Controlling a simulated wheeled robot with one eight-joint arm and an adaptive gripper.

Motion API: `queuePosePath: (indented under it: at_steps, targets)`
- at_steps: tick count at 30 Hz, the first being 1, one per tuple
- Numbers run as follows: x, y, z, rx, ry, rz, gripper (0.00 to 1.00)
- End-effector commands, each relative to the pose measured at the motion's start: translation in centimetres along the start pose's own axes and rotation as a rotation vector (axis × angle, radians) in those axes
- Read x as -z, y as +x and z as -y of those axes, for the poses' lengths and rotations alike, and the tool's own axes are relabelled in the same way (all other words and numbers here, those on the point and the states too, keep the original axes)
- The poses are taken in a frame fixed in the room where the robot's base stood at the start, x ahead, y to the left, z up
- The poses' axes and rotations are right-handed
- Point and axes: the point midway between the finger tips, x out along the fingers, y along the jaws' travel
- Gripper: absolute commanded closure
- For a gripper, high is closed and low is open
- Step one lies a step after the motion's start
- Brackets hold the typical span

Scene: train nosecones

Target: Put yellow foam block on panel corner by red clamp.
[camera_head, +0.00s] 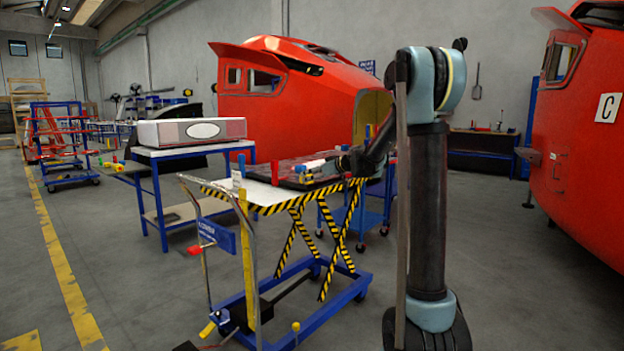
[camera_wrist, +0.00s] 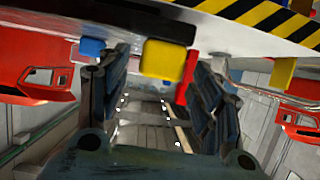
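The yellow foam block (camera_wrist: 162,60) stands on the dark panel (camera_wrist: 125,20), which appears inverted at the top of the wrist view. My gripper (camera_wrist: 160,62) has its two dark fingers spread, one to each side of the block in that view. A gap shows between the left finger and the block. A red clamp (camera_wrist: 188,75) is close to the block, by the right finger. In the head view my gripper (camera_head: 345,162) is low over the panel's right part. The red clamp (camera_head: 275,173) stands at the panel's front left. Contact with the block cannot be told.
The panel lies on a lift cart with a striped edge (camera_head: 265,208). A blue upright piece (camera_head: 242,162) is at its left end. A blue-framed table (camera_head: 190,150) with a white box stands behind. Red nosecones (camera_head: 300,95) are behind and at right. Floor at lower left is mostly clear.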

Motion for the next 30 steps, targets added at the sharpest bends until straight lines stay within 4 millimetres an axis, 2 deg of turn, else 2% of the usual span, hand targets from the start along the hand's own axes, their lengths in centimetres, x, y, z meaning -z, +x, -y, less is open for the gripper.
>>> queuePosePath:
  at_steps: [8, 11, 14, 24, 30]
  targets:
    - [0.1, -0.1, 0.0, 0.0, 0.0, 0.0, 0.41]
    - [0.1, -0.8, -0.1, -0.001, 0.001, 0.0, 0.41]
    - [0.1, -2.0, -0.1, -0.001, 0.001, 0.0, 0.41]
    - [0.1, -8.3, -0.1, -0.003, 0.002, 0.0, 0.41]
    - [0.1, -11.0, -0.1, -0.003, 0.001, 0.0, 0.41]
